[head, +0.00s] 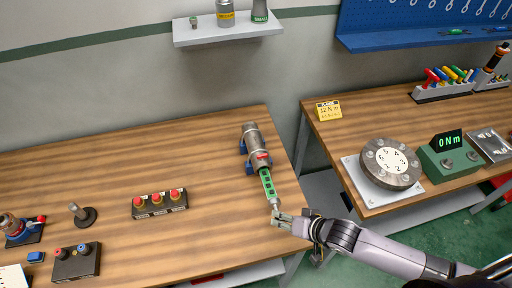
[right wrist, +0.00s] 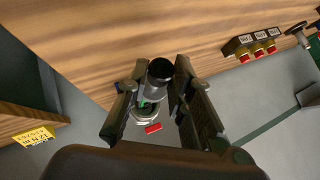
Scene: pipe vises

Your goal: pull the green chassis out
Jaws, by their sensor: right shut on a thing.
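A grey metal cylinder (head: 255,142) lies in blue supports near the right edge of the left table. The green chassis (head: 268,184) sticks partway out of its near end, with dark slots along it and a metal end piece. My right gripper (head: 278,213) is shut on that end piece. In the right wrist view, the dark round end (right wrist: 160,69) sits between the fingers of the gripper (right wrist: 158,84). A sliver of green chassis (right wrist: 144,102) shows behind it, before the cylinder's rim (right wrist: 142,117). The chassis's inner part is hidden in the cylinder. My left gripper is not in view.
A box with several red buttons (head: 159,203) stands left of the cylinder. A gap separates this table from the right table, which holds a numbered flange (head: 390,163) and a yellow sign (head: 328,111). The wood between button box and cylinder is clear.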

